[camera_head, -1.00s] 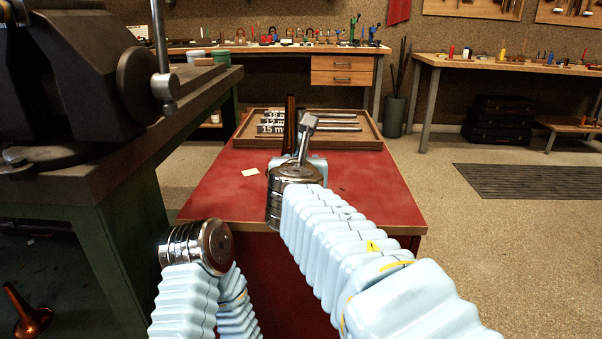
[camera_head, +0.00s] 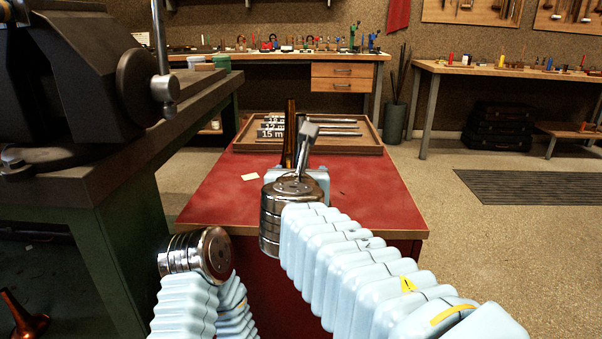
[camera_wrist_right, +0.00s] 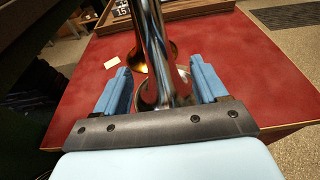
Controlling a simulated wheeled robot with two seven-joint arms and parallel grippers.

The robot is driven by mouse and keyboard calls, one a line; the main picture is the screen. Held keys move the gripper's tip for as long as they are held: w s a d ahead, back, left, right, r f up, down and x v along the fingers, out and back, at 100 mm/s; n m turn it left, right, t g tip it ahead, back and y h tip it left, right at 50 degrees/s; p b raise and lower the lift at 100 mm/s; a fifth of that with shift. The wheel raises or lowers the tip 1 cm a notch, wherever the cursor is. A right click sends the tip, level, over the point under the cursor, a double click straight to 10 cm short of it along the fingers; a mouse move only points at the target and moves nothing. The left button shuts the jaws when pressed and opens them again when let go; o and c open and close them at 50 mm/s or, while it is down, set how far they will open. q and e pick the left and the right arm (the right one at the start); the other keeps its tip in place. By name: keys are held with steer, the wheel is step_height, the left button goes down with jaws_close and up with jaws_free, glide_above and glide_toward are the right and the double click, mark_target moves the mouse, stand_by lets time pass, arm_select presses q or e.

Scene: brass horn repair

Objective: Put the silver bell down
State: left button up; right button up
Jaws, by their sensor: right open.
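The silver bell (camera_wrist_right: 151,35) shows in the right wrist view as a shiny tube with its flare low, near the red table top (camera_wrist_right: 245,85). It is between the fingers of my right gripper (camera_wrist_right: 162,84), which are spread apart with gaps at the sides. I cannot tell whether the flare rests on the table.
A brass-coloured bell (camera_head: 290,125) stands just beyond, close to the silver one. Behind it is a wooden tray (camera_head: 375,138) with labelled rods. A paper scrap (camera_head: 250,177) lies on the table. A vise bench (camera_head: 130,150) stands left. The table's right side is clear.

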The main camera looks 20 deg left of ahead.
steer(key=v, duration=0.7)
steer(key=shift+s, duration=0.15)
